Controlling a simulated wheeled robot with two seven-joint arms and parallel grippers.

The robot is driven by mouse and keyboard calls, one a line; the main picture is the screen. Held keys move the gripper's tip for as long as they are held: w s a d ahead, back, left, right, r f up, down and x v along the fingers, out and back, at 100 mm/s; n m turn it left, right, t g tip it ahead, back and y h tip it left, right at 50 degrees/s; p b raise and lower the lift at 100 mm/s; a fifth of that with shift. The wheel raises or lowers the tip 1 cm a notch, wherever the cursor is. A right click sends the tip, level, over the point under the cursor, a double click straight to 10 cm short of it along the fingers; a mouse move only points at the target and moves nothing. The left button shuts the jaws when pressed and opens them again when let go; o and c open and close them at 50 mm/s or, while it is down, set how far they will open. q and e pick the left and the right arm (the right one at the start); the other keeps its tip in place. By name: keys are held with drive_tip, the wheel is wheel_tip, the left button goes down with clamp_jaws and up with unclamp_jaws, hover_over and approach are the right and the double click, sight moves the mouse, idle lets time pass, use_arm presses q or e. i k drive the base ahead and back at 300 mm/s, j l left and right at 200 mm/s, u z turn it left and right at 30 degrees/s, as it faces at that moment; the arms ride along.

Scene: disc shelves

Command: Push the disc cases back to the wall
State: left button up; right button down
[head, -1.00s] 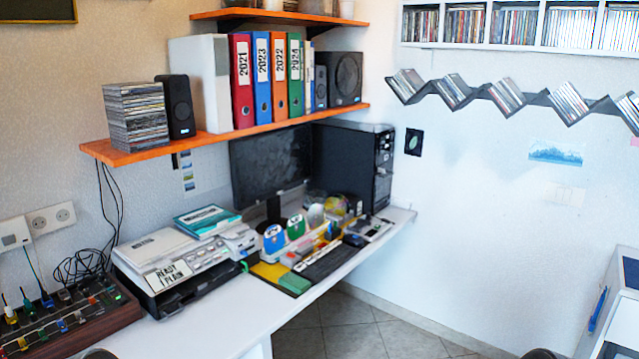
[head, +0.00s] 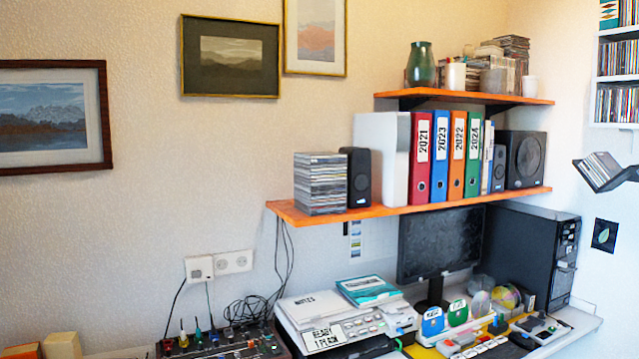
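A tall stack of disc cases (head: 320,184) stands at the left end of the lower orange shelf (head: 400,211), against a black speaker (head: 357,178). More disc cases stand in the white wall rack (head: 616,103) at the right edge. Several lean in the dark zigzag shelf (head: 606,172) below it, which the frame cuts off. Another pile of cases (head: 513,52) is on the upper orange shelf (head: 470,97). From this angle I cannot tell how far the cases are from the wall. Neither of my grippers shows in the head view.
Coloured binders (head: 440,155), a white box (head: 382,157) and another speaker (head: 525,158) fill the lower shelf. The desk below holds a printer (head: 340,325), a monitor (head: 440,243), a black computer tower (head: 530,255) and small items. Framed pictures (head: 230,58) hang on the wall.

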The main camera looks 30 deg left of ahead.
sight(321, 177)
drive_tip(key=i+l+u, duration=0.25)
drive_tip(key=i+l, duration=0.25)
drive_tip(key=i+l+u, duration=0.15)
drive_tip(key=l, duration=0.3)
drive_tip(key=i+l+u, duration=0.25)
drive_tip(key=i+l, duration=0.2)
drive_tip(key=l, duration=0.3)
drive_tip(key=i+l+u, duration=0.15)
drive_tip(key=l, duration=0.25)
drive_tip(key=i+l+u, duration=0.15)
drive_tip(key=l, duration=0.25)
drive_tip(key=i+l+u, duration=0.1)
drive_tip(key=l, duration=0.3)
drive_tip(key=i, duration=0.05)
